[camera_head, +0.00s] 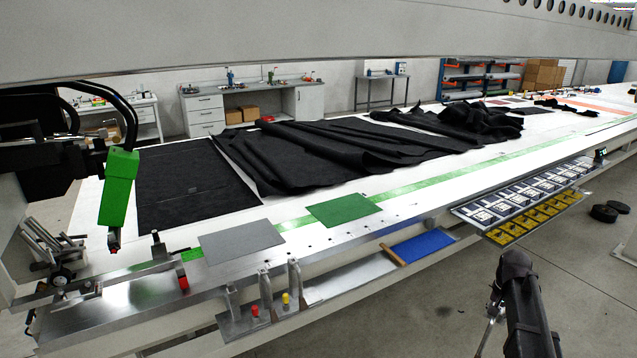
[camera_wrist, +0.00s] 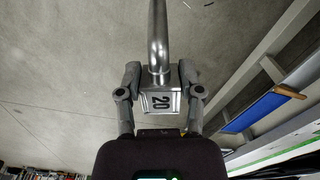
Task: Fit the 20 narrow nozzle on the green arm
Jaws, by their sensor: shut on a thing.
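In the wrist view my gripper (camera_wrist: 160,72) is shut on the 20 nozzle (camera_wrist: 158,35), a bent shiny metal tube on a square block marked "20". The block sits between the two fingers, and the tube points away from the gripper. The tube's far end is cut off by the top edge. The green arm (camera_head: 118,188) hangs at the left of the head view, tilted, with a small red tip at its lower end above the table. In the head view my dark arm is at the lower right, far from the green arm; the nozzle is not clear there.
The long white table (camera_head: 350,205) carries black cloth (camera_head: 310,150), a grey sheet (camera_head: 240,240) and a green sheet (camera_head: 343,208). Metal posts with red and yellow parts (camera_head: 286,298) stand at its front edge. A labelled rack (camera_head: 515,200) juts out right. Open floor lies in front.

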